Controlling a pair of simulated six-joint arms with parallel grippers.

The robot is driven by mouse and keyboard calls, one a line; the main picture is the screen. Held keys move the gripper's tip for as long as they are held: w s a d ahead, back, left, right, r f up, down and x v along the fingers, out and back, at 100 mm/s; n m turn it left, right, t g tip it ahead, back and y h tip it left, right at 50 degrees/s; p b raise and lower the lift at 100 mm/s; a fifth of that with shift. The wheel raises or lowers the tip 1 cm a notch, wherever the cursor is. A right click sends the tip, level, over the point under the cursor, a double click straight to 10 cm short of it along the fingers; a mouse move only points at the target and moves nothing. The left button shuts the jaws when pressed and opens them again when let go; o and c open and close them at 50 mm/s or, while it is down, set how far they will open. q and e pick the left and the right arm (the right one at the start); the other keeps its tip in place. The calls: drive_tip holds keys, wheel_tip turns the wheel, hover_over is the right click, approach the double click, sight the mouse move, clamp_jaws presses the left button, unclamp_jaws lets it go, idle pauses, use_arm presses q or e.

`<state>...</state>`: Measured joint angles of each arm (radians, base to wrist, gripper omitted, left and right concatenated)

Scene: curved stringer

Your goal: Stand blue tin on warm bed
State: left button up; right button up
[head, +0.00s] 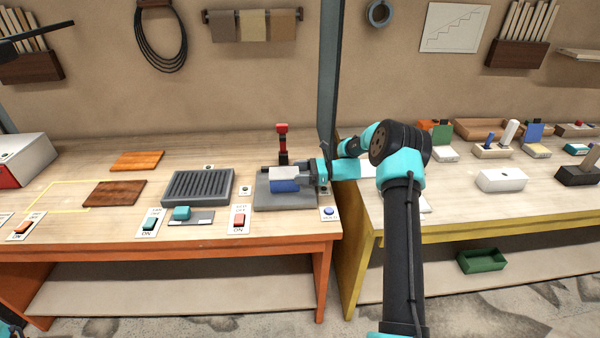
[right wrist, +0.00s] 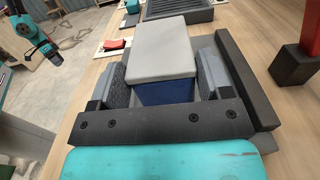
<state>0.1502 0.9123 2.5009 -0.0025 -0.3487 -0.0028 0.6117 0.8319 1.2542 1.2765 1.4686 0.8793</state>
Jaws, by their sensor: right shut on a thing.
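The blue tin (head: 285,185), blue on its side with a pale grey face, is over the grey base of the clamp fixture (head: 303,204) on the left bench. My right gripper (head: 296,175) reaches in from the right and is shut on it. In the right wrist view the tin (right wrist: 164,48) sits between both fingers, its blue part partly hidden by the gripper body. I cannot tell whether it touches the base. A grey ribbed tray (head: 231,189), perhaps the warm bed, lies left of it, empty. Part of my left arm with its gripper (right wrist: 55,58) shows in the right wrist view, too small to read.
A red-handled clamp post (head: 282,145) stands behind the tin. Switch plates, including a red switch (head: 239,221) and a teal switch (head: 150,223), line the bench front. Wooden boards (head: 115,194) lie left of the tray. A yellow bench with several blocks is at right.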

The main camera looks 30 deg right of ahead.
drive_tip(key=shift+f, duration=0.1)
drive_tip(key=o, duration=1.2)
drive_tip(key=v, duration=1.7)
drive_tip(key=shift+s, duration=0.15)
drive_tip(key=shift+d, duration=0.15)
